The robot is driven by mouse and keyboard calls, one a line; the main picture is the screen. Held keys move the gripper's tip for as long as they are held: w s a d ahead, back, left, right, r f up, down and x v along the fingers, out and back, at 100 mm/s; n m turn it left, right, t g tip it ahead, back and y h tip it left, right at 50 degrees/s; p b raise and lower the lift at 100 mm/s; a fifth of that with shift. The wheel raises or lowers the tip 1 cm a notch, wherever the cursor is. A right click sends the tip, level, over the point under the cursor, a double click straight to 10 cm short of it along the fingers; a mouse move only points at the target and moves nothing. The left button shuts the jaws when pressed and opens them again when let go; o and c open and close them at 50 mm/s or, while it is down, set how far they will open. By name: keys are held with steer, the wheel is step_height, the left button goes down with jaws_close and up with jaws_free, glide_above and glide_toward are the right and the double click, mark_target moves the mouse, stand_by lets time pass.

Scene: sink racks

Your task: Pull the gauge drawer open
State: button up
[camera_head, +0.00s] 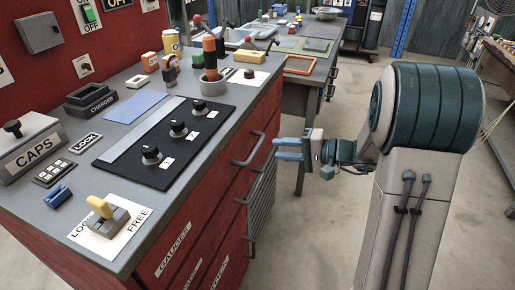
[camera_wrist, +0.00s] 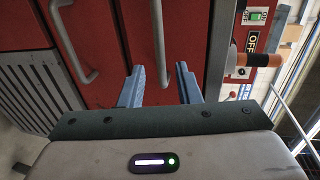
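The gauge drawer is a red front in the side of the grey-topped cabinet. Its white GAUGE label (camera_head: 173,250) shows high on that side in the head view, and the front looks flush. A grey bar handle (camera_head: 250,149) sits uppermost on the cabinet side; it seems to belong to this drawer. It also shows as a bar handle (camera_wrist: 159,45) in the wrist view. My gripper (camera_head: 276,149) is just right of this handle in the head view. Its blue fingers (camera_wrist: 161,86) are apart and empty, with the handle ahead of the gap between them. No contact is visible.
Lower handles (camera_head: 243,196) and (camera_head: 249,243) are on the same red side, near a grey slatted panel (camera_head: 262,195). The cabinet top carries a black knob panel (camera_head: 165,142), a pot with an orange-handled tool (camera_head: 210,78) and a lever block (camera_head: 108,218). Floor beside it is clear.

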mark_target(257, 145)
steer(key=x, duration=0.8)
steer(key=shift+c, duration=0.2)
jaws_close()
